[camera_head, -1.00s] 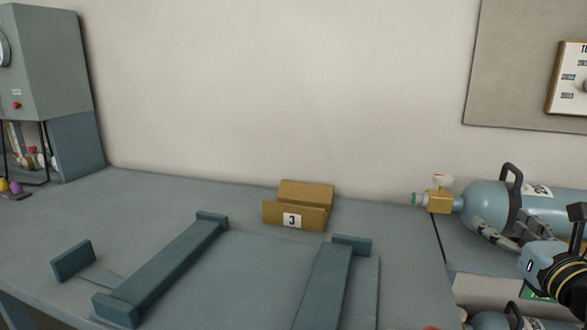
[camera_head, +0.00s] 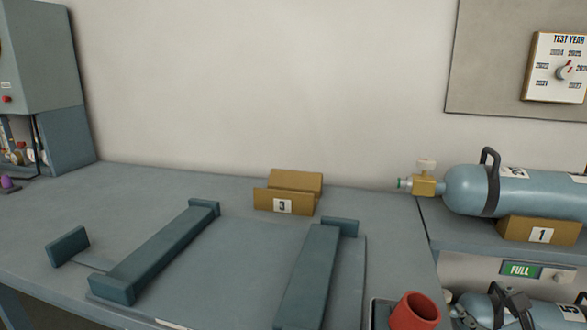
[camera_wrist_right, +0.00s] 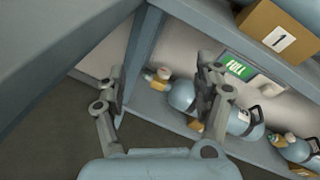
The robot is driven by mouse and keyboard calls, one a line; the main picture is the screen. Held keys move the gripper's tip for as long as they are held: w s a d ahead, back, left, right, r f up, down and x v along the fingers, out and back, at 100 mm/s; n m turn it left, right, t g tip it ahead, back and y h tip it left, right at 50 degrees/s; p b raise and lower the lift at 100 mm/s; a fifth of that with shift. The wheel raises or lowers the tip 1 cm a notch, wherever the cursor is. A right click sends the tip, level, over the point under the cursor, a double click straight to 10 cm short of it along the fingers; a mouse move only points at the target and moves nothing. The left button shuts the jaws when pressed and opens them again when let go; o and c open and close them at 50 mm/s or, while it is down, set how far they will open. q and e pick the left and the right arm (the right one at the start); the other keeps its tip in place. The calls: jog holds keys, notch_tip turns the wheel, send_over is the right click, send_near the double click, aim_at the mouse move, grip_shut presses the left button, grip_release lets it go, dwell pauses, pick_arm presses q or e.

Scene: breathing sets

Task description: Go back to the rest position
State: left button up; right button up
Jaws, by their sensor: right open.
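My right gripper (camera_wrist_right: 162,88) shows in the right wrist view with its two fingers spread wide and nothing between them. It points down past the bench edge toward the lower shelf, where a blue cylinder (camera_wrist_right: 184,96) lies behind the right finger. I cannot make the gripper out clearly in the head view. A blue cylinder (camera_head: 468,190) with a black handle and brass valve (camera_head: 424,185) lies in a cradle marked 1 (camera_head: 518,230), clear of any gripper. My left gripper is in neither current view.
An empty cradle marked 3 (camera_head: 283,206) stands at the back of the bench (camera_head: 150,178), behind a rail frame (camera_head: 165,252). A red cup (camera_head: 414,312) is at the front. A FULL sign (camera_head: 520,269) marks the lower shelf, which holds more cylinders. A test-year dial (camera_head: 565,70) hangs at right.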

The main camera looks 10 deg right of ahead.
jog(key=s+a+f+n+g+y+b, duration=0.1)
jog(key=s+a+f+n+g, duration=0.15)
jog(key=s+f+n, duration=0.45)
jog(key=s+a+f+n+g+y, duration=0.1)
jog(key=s+a+f+n+g, duration=0.2)
jog(key=f, duration=0.8)
jog(key=s+a+f+n+g+y+b, duration=0.1)
jog(key=s+a+f+n, duration=0.4)
jog(key=f, duration=0.3)
pick_arm(q)
jog(key=shift+f, duration=1.15)
pick_arm(e)
jog(key=s+a+f+n+g, duration=0.1)
jog(key=s+f+n+g, duration=0.1)
jog(key=s+f+n, duration=0.2)
jog(key=s+a+f+n+g, duration=0.2)
jog(key=s+f+n+g, duration=0.1)
jog(key=s+n, duration=0.6)
jog(key=s+a+f+n+g+y, duration=0.1)
jog(key=s+f+n, duration=0.4)
jog(key=s, duration=0.6)
jog(key=shift+s+a+n+g, duration=0.4)
jog(key=shift+a+n+g, duration=0.2)
jog(key=shift+n, duration=0.5)
pick_arm(q)
jog(key=shift+s, duration=0.1)
